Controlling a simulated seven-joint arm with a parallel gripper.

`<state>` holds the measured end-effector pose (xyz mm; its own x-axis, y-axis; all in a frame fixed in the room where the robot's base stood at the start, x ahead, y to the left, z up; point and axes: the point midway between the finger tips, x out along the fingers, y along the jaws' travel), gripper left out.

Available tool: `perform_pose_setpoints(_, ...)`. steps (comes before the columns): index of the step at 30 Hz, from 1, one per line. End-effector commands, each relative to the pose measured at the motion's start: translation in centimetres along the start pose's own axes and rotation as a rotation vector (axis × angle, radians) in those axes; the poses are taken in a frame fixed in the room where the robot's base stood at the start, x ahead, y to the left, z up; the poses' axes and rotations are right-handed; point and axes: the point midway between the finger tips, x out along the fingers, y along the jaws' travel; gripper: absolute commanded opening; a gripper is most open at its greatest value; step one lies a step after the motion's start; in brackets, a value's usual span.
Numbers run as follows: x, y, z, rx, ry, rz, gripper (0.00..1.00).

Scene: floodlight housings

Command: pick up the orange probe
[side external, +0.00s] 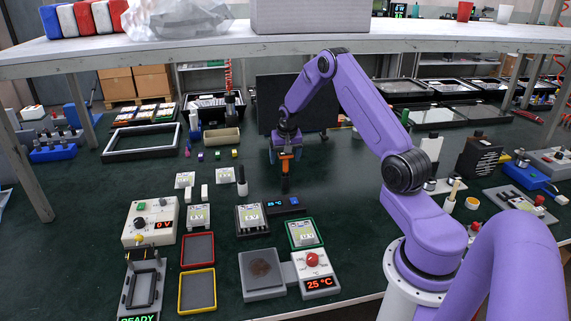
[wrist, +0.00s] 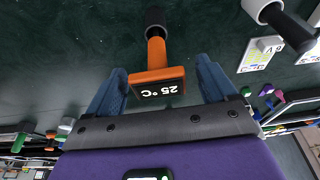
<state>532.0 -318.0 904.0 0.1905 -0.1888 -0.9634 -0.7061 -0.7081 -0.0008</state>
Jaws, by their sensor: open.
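The orange probe (side external: 285,166) is below my gripper (side external: 285,148) in the side view, with a dark lower end pointing down to the dark green bench. In the wrist view the probe (wrist: 157,77) has an orange body, a dark face reading 25 °C and a black end. My gripper (wrist: 160,68) is open, with one blue finger on each side of the probe's body. Gaps show between the fingers and the probe. I cannot tell whether its lower end rests on something.
A dark block with a blue display (side external: 283,203) lies just in front of the probe. A grey cylinder with a black rod (side external: 242,182) stands to its left. Several white modules and trays fill the front. A shelf (side external: 360,40) crosses above. Bench right of the probe is clear.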

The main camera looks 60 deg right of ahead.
Motion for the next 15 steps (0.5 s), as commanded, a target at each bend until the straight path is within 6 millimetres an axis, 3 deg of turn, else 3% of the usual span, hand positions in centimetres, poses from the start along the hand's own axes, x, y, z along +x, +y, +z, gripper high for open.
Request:
perform_pose_setpoints(5, 1.54, 0.15, 0.03, 0.001, -0.002, 0.002, 0.85)
perform_pose_setpoints(13, 1.65, 0.12, 0.0, 0.001, 0.0, 0.001, 0.85)
perform_pose_setpoints(15, 1.65, 0.12, 0.01, 0.001, 0.0, 0.001, 0.62)
